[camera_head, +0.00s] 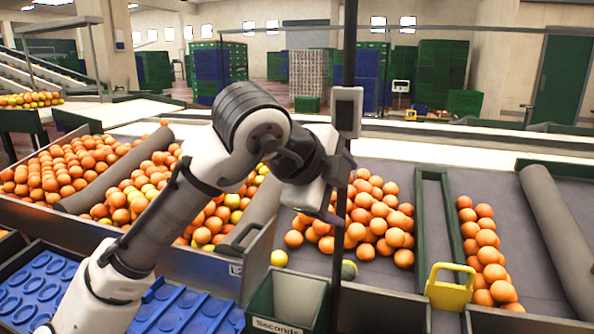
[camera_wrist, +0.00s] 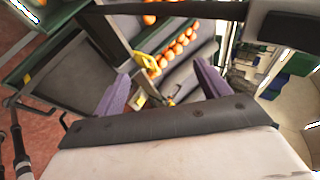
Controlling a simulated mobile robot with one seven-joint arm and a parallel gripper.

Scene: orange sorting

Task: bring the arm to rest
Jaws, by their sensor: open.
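My arm rises from the lower left of the head view, bends at the top, and ends at my gripper (camera_head: 334,198) in front of the heap of oranges (camera_head: 372,222). The gripper is partly hidden behind my own arm and a dark upright post. In the wrist view my gripper (camera_wrist: 163,84) has its two purple fingers wide apart with nothing held between them. Beyond the fingers, oranges (camera_wrist: 177,48) and a yellow handle-shaped piece (camera_wrist: 146,60) show; they are apart from the fingers.
A dark post (camera_head: 346,70) stands close to the gripper. A green crate labelled "Seconds" (camera_head: 290,300) stands below. Blue trays (camera_head: 180,305) lie lower left. A yellow handle-shaped piece (camera_head: 450,290) stands right.

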